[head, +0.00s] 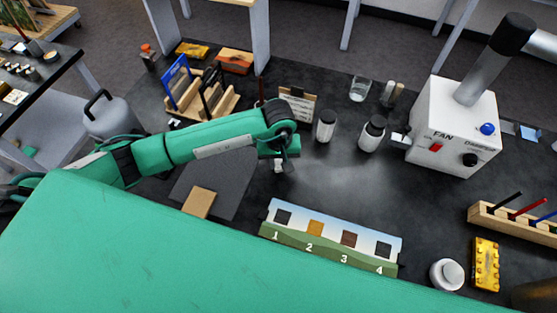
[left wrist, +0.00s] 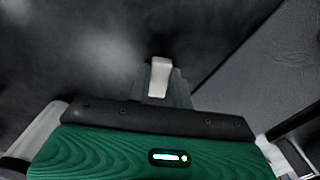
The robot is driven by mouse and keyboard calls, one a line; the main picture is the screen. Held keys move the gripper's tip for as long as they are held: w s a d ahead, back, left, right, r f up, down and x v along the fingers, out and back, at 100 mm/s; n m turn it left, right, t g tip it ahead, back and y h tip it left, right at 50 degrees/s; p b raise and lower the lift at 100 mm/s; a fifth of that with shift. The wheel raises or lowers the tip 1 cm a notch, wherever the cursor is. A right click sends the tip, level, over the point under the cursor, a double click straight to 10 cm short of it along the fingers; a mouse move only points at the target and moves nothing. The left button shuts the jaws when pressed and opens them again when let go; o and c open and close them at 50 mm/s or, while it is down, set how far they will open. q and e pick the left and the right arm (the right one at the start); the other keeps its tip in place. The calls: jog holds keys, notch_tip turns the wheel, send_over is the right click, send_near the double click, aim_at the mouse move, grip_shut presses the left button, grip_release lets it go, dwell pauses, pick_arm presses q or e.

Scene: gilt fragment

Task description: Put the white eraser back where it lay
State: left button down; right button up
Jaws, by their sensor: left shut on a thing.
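The white eraser (left wrist: 160,74) is held between the fingers of my left gripper (left wrist: 158,88). It sticks out past the fingertips in the left wrist view, with dark tabletop behind it. In the head view my left gripper (head: 279,164) points down over the dark table, just right of the grey mat and above the numbered strip. Only a small pale bit of the eraser shows there, and I cannot tell its exact height above the table. My right gripper is not in view.
A grey mat (head: 235,165) with a tan block (head: 199,202) lies left of the gripper. A numbered strip (head: 330,240) lies in front. Two bottles (head: 326,126) (head: 372,134) and a white fan box (head: 455,135) stand to the right. Bare table lies between strip and bottles.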

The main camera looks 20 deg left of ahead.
aim_at(279, 164)
pick_arm(q)
jog(key=c, duration=1.3)
grip_release()
jog(key=shift+f, duration=0.1)
jog(key=shift+o, duration=0.2)
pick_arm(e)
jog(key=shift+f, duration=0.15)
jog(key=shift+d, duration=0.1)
pick_arm(q)
jog(key=shift+r+p, duration=0.25)
jog(key=shift+p, duration=0.05)
jog(key=shift+w+r+b, duration=0.1)
jog(key=shift+r+b, duration=0.2)
jog(key=shift+b, duration=0.1)
notch_tip(279, 164, up, 11)
jog(key=b, duration=0.3)
jog(key=shift+r+b, duration=0.15)
jog(key=shift+b, duration=0.2)
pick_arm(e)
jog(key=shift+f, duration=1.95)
